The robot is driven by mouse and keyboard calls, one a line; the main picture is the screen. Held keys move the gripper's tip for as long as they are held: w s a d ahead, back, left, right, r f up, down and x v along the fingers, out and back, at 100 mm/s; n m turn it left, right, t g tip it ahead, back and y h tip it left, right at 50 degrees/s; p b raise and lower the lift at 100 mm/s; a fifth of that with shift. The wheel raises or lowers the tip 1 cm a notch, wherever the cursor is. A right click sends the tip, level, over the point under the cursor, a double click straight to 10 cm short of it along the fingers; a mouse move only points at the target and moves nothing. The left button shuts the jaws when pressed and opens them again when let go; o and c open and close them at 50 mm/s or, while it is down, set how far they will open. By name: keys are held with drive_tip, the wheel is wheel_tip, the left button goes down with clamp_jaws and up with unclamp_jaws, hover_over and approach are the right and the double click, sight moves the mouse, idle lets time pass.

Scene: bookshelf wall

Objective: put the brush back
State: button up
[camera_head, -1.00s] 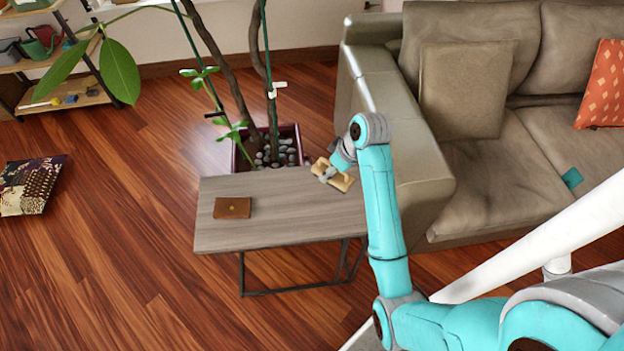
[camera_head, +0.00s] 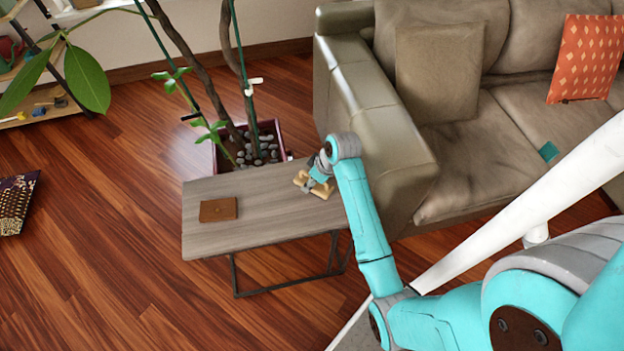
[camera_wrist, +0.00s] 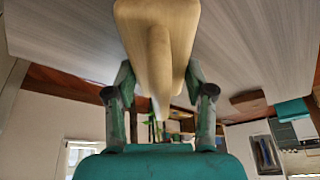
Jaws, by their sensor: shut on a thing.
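The brush (camera_head: 321,190) is a pale wooden piece at the right end of the grey side table (camera_head: 270,215). My gripper (camera_head: 316,182) is shut on it, and my wrist hides part of it. In the wrist view, the brush (camera_wrist: 158,25) lies between the two green fingers of my gripper (camera_wrist: 158,78), with the grey tabletop behind it. I cannot tell whether the brush touches the tabletop.
A brown notebook-like item (camera_head: 218,209) lies on the table's left part. A potted plant with pebbles (camera_head: 258,150) stands behind the table, and a grey sofa (camera_head: 385,140) on the right. A shelf (camera_head: 40,108) with small items is at far left. Floor at left is mostly clear.

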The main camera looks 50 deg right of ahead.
drive_tip(key=o, duration=1.5)
drive_tip(key=shift+f, duration=0.1)
drive_tip(key=shift+c, duration=0.2)
